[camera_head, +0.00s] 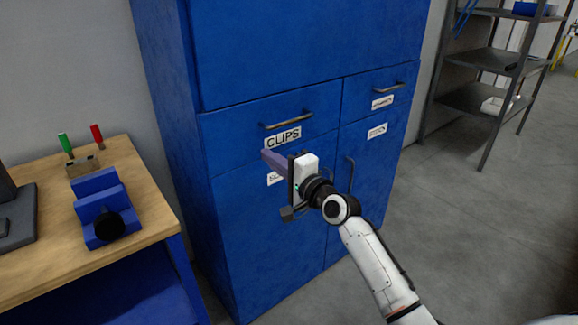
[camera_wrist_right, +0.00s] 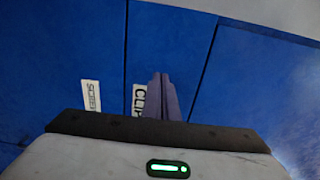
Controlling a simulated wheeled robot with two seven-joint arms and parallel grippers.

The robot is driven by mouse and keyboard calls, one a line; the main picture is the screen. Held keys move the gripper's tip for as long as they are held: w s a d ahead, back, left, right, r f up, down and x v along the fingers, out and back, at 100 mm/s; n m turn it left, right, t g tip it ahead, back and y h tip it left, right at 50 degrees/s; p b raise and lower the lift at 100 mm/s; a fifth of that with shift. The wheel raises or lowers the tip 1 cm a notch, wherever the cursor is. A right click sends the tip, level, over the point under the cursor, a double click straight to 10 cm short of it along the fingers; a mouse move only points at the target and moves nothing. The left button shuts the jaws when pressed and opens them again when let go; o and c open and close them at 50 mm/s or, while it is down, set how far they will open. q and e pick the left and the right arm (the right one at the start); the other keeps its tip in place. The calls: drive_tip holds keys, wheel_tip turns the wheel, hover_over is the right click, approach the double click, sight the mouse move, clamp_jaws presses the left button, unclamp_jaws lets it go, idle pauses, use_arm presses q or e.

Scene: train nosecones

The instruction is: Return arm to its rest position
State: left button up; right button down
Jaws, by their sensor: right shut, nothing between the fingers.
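My right arm reaches up from the bottom right in the head view. My right gripper (camera_head: 272,160) is shut and empty, its fingers just in front of the blue cabinet (camera_head: 262,235), below the CLIPS label (camera_head: 283,138). In the right wrist view the two fingers of my right gripper (camera_wrist_right: 160,82) lie together, pointing at the cabinet front. The CLIPS label (camera_wrist_right: 138,98) is partly hidden behind them there. The drawer with that label looks closed in the head view. I cannot tell whether the fingertips touch the cabinet. My left gripper is not in view.
A wooden workbench (camera_head: 40,273) with a blue vise (camera_head: 101,207) and red and green handled tools stands at the left. A metal shelf (camera_head: 482,60) stands at the back right. The grey floor (camera_head: 470,230) right of my arm is clear.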

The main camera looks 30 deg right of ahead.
drive_tip(key=s, duration=0.5)
drive_tip(key=shift+s+d, duration=0.1)
drive_tip(key=shift+d, duration=0.15)
drive_tip(key=s+a+f+n+g, duration=0.2)
drive_tip(key=s+a+f+n, duration=0.2)
drive_tip(key=s+f, duration=0.4)
drive_tip(key=s+a+f+n+g, duration=0.35)
drive_tip(key=s+f+n, duration=0.2)
drive_tip(key=f, duration=0.55)
drive_tip(key=s+a+f+n+g, duration=0.2)
drive_tip(key=s+a+f+n, duration=0.25)
drive_tip(key=s+f, duration=0.35)
drive_tip(key=s+a+f+n+g, duration=0.1)
drive_tip(key=s+a+f+n, duration=0.1)
drive_tip(key=s, duration=0.3)
drive_tip(key=s+a+f+n+g, duration=0.1)
drive_tip(key=s+a+f+n, duration=0.1)
drive_tip(key=s+f+n, duration=0.1)
drive_tip(key=s+f, duration=0.1)
drive_tip(key=s, duration=0.1)
drive_tip(key=shift+s+a+f+y, duration=0.25)
drive_tip(key=shift+s+y, duration=0.05)
drive_tip(key=shift+y, duration=0.1)
